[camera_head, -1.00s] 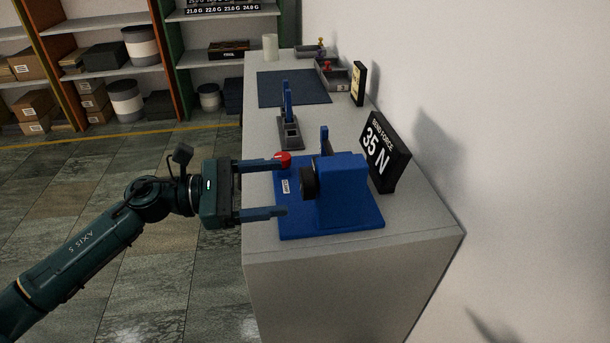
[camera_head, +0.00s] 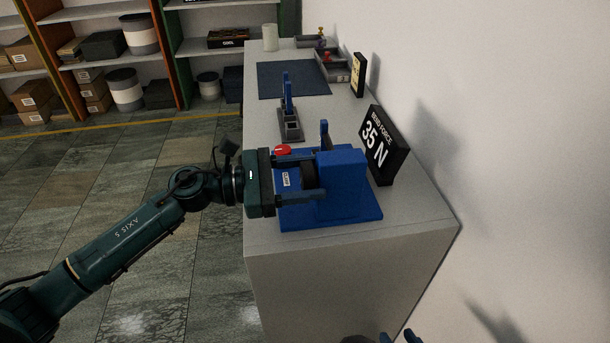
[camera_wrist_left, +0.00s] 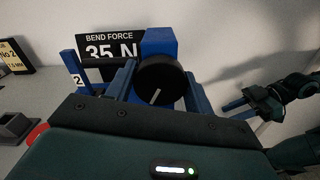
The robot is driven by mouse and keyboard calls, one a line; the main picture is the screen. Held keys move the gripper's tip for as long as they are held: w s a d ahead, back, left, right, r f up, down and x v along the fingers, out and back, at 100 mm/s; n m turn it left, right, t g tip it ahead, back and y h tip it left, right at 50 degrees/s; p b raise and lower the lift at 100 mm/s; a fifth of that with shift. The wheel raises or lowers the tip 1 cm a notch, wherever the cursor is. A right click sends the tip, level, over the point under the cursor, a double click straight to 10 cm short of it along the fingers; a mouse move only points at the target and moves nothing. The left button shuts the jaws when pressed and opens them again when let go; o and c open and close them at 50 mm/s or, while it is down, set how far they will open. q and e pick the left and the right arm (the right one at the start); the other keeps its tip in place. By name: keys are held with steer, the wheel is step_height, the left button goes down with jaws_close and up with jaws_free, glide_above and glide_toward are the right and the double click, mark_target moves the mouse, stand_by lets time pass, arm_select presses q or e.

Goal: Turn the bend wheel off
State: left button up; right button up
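The bend wheel (camera_head: 309,174) is a black round knob on the left side of a blue press (camera_head: 342,180). In the left wrist view the wheel (camera_wrist_left: 160,78) faces me, with a short white mark on its lower half, tilted slightly right of vertical. My left gripper (camera_head: 318,178) is open, with one finger on each side of the wheel. In the left wrist view its fingers stand left and right of the wheel; I cannot tell whether they touch it. My right gripper (camera_head: 399,336) shows only its blue fingertips, apart and empty, at the bottom edge.
A black "BEND FORCE 35 N" sign (camera_head: 382,145) stands behind the press. A red button (camera_head: 283,150) is beside my left gripper. A grey-and-blue device (camera_head: 290,122) and a dark mat (camera_head: 293,80) lie farther back on the bench. A wall is at right.

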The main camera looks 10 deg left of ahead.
arm_select(q)
steer(key=c, duration=0.5)
steer(key=n, duration=0.5)
steer(key=shift+p, duration=0.4)
steer(key=shift+n, duration=0.4)
steer(key=o, duration=1)
steer(key=shift+c, duration=0.2)
steer(key=shift+a, duration=0.1)
